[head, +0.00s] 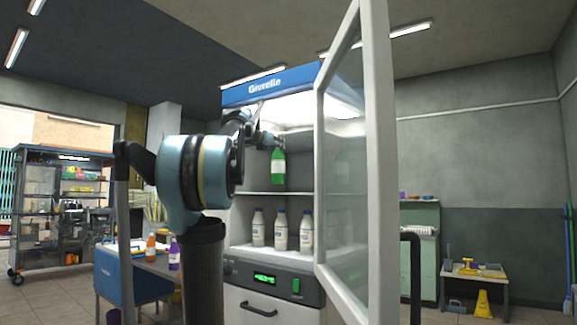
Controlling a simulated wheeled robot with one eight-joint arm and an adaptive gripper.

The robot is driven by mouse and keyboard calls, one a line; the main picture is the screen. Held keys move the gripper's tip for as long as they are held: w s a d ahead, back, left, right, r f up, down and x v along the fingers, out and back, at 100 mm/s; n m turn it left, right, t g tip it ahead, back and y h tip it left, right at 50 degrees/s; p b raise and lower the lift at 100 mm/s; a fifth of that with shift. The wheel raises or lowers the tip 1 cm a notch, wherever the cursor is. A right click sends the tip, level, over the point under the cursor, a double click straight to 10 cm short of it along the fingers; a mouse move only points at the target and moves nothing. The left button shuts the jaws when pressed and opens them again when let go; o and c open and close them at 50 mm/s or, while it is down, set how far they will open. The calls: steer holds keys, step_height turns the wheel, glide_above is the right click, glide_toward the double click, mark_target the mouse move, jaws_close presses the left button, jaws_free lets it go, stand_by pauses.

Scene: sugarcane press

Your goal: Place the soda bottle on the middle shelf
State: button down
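The green soda bottle (278,170), with a pale label, is upright inside the open fridge (268,86). Its base is at about the height of the middle shelf (250,193); I cannot tell whether it touches. My gripper (279,146) is at the top of the bottle and appears shut on its neck; the fingers are small and partly hidden. My arm reaches in from the left and covers the fridge's left side.
The glass fridge door (378,160) stands open on the right. White bottles (280,230) stand on the lower shelf. An orange bottle (151,248) and a purple bottle (173,254) stand on a table at left. The middle shelf beside the green bottle looks clear.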

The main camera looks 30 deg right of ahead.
mark_target(276, 151)
steer(key=w+d+f, duration=0.3)
steer(key=w+d, duration=0.3)
steer(key=d, duration=0.5)
steer(key=shift+w+d+f, duration=0.15)
steer(key=shift+w+f, duration=0.1)
steer(key=shift+w, duration=0.1)
steer(key=c, duration=1.2)
jaws_free()
steer(key=shift+w, duration=0.1)
steer(key=v, duration=1.2)
